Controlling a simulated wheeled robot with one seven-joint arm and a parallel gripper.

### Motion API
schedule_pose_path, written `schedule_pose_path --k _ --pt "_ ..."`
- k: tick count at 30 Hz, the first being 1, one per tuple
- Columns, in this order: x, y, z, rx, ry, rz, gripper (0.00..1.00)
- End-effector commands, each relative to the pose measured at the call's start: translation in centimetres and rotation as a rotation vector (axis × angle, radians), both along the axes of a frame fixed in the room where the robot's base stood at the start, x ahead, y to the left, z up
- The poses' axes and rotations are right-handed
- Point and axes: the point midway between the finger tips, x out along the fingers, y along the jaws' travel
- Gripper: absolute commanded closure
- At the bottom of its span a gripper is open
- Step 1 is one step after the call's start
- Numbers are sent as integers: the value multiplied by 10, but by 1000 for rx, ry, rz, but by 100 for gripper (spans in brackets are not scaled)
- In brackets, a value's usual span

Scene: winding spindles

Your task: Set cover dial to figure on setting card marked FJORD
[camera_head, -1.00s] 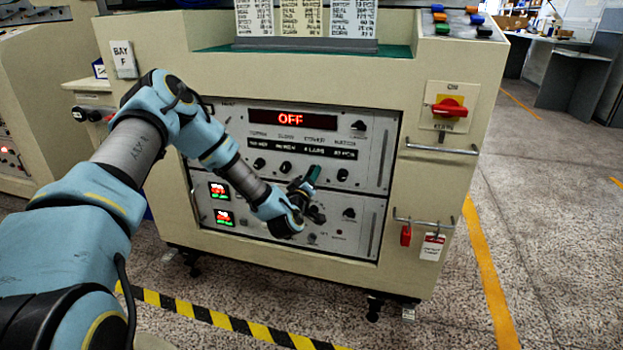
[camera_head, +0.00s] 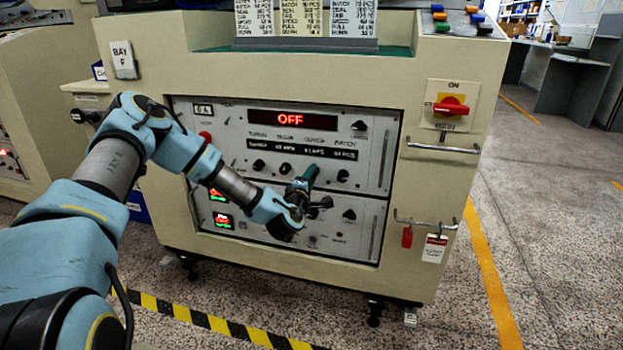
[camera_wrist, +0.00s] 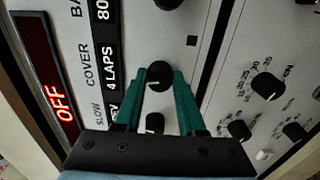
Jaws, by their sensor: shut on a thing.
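The cover dial (camera_wrist: 159,75) is a round black knob with a pale pointer mark, beside the window reading "4 LAPS" (camera_wrist: 110,68) in the wrist view. My gripper (camera_wrist: 160,78) has its two teal fingers closed on the sides of this knob. In the head view my gripper (camera_head: 305,180) is at the front panel and hides the cover dial. Setting cards (camera_head: 300,17) stand on top of the machine, cut off by the top edge. Their print is too small to read surely, and I cannot tell which is marked FJORD.
The slow dial (camera_wrist: 155,122) and the batch dial (camera_wrist: 167,4) are close on either side of my fingers. A red display (camera_head: 290,119) reads "OFF". More knobs (camera_wrist: 268,86) are on the lower panel. A red switch (camera_head: 450,106) is at right.

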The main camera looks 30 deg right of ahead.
Motion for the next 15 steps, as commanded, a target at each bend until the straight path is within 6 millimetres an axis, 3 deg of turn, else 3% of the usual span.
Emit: schedule_pose_path --k 15 --pt "1 1 -1 -45 45 2 100"
